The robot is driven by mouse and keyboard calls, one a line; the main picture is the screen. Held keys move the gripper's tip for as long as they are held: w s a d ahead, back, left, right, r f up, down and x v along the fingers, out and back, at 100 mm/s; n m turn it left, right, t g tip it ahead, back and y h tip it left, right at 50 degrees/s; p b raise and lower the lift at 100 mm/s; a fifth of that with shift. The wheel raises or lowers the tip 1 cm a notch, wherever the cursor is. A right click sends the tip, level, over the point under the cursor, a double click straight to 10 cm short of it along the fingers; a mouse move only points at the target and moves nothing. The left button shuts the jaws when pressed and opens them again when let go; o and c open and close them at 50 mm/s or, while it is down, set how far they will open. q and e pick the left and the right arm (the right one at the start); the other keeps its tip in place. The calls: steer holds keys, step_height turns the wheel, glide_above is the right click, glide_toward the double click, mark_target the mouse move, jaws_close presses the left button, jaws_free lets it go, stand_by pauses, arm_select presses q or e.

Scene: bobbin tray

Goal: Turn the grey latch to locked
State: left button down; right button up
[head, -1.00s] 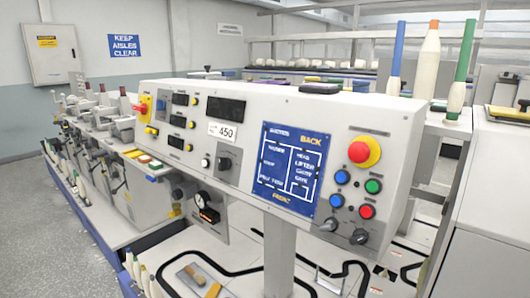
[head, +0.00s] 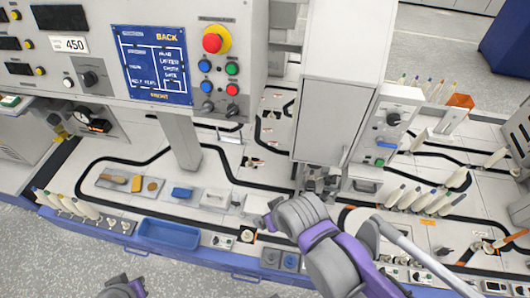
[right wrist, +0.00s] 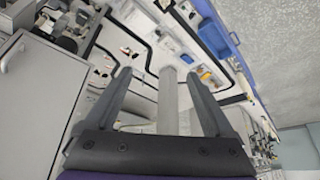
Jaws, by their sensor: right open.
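I cannot single out the grey latch for certain. A grey box (head: 385,128) right of the tall cabinet carries a dark rotary knob (head: 393,118). Dark grey parts (head: 320,182) sit below the cabinet, too small to read. My right gripper (head: 266,214) is in front of the cabinet's lower left, over the bench's front part, pointing left. In the right wrist view its two fingers (right wrist: 163,90) are spread with nothing held; a grey post shows beyond them. Only a small piece of my left arm shows at the bottom edge; its fingers cannot be made out.
The tall grey cabinet (head: 335,100) rises in the middle. The control panel (head: 150,65) on its post (head: 180,140) stands left. A blue tray (head: 182,232) lies at the front edge. Bobbins (head: 420,200) stand right. Black track lines run over the white bench.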

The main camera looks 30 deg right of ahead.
steer(key=w+d+f+n+g+b, duration=0.1)
steer(key=w+d+f+n+b, duration=0.35)
steer(key=f, duration=0.65)
steer(key=w+d+f+n+g+b, duration=0.1)
steer(key=w+d+f+g+b, duration=0.1)
steer(key=w+d+f+b, duration=0.75)
steer(key=w+d+f+n+g+b, duration=0.15)
steer(key=w+f+b, duration=0.3)
steer(key=f, duration=0.95)
steer(key=d+f+n+b, duration=0.1)
steer(key=d+f+b, duration=0.1)
steer(key=f, duration=0.6)
steer(key=d+f+n+b, duration=0.1)
steer(key=d+f+b, duration=0.1)
steer(key=f, duration=0.6)
steer(key=d+f+n+g+b, duration=0.1)
steer(key=f+b, duration=0.3)
steer(key=f, duration=0.4)
steer(key=shift+w+d, duration=0.35)
steer(key=shift+d, duration=0.25)
arm_select(q)
step_height(320, 180, down, 29)
steer(key=g, duration=0.1)
steer(key=shift+s, duration=0.2)
